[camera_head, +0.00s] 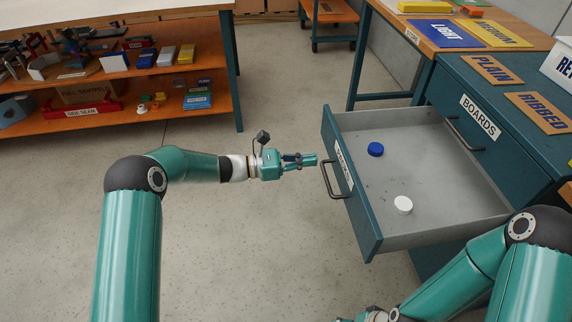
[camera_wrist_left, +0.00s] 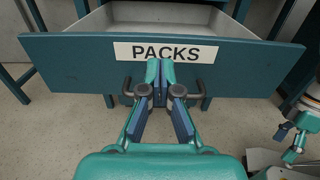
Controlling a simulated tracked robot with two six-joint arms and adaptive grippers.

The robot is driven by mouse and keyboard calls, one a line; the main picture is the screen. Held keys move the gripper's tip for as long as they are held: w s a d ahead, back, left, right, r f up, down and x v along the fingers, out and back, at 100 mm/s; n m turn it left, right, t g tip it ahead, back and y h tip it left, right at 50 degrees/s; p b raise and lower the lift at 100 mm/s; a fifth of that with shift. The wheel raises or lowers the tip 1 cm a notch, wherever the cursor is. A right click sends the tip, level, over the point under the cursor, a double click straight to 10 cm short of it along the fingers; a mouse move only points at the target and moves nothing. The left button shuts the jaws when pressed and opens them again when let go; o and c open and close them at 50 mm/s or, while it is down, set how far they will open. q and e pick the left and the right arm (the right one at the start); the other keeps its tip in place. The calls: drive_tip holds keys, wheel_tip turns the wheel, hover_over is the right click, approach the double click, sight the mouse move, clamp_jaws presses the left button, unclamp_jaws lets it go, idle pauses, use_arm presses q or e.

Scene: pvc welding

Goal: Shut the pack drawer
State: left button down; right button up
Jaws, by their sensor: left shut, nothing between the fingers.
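The pack drawer (camera_head: 365,220) is pulled well out of the teal cabinet. Its front with the PACKS label (camera_wrist_left: 200,52) faces my left gripper in the left wrist view. A blue round piece (camera_head: 375,149) and a white round piece (camera_head: 403,204) lie inside the drawer. My left gripper (camera_head: 314,160) is shut and empty, pointing at the drawer front beside its dark handle (camera_head: 328,180). In the left wrist view the fingertips (camera_wrist_left: 160,68) overlap the middle of the handle; I cannot tell whether they touch. My right gripper (camera_wrist_left: 298,146) shows only partly, low at the right.
Boards marked PLAIN (camera_head: 491,69) and RIBBED (camera_head: 541,110) lie on the cabinet top. A shelf unit (camera_head: 130,75) stands at the left. My right arm is near the drawer's front right corner. Floor left of the drawer is clear.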

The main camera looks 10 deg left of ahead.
sight(344, 156)
use_arm(q)
drive_tip(key=b+x, duration=0.1)
drive_tip(key=x, duration=0.6)
